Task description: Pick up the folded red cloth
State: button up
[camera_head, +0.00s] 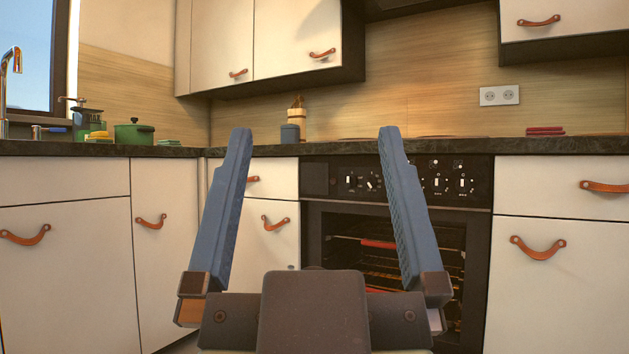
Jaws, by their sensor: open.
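The folded red cloth (545,130) lies flat on the dark countertop at the right, to the right of the oven and below the wall socket. My gripper (314,135) is in the foreground at the middle, with its two blue fingers wide apart and pointing up. Nothing is between the fingers. The gripper is well away from the cloth, to its left in the picture and nearer to the camera. The cloth is in plain view, seen nearly edge-on.
The counter edge (560,146) runs across the view. The oven (345,228) is behind my fingers. Upper cabinets (297,35) hang above. The counter around the cloth looks clear.

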aim_at(545, 131)
jog(key=i+l+z, duration=0.1)
jog(key=l, duration=0.35)
jog(key=i+l+z, duration=0.15)
jog(key=l, duration=0.3)
jog(key=l+z, duration=0.1)
jog(key=l, duration=0.35)
jog(key=i+l+z, duration=0.15)
jog(key=l, duration=0.25)
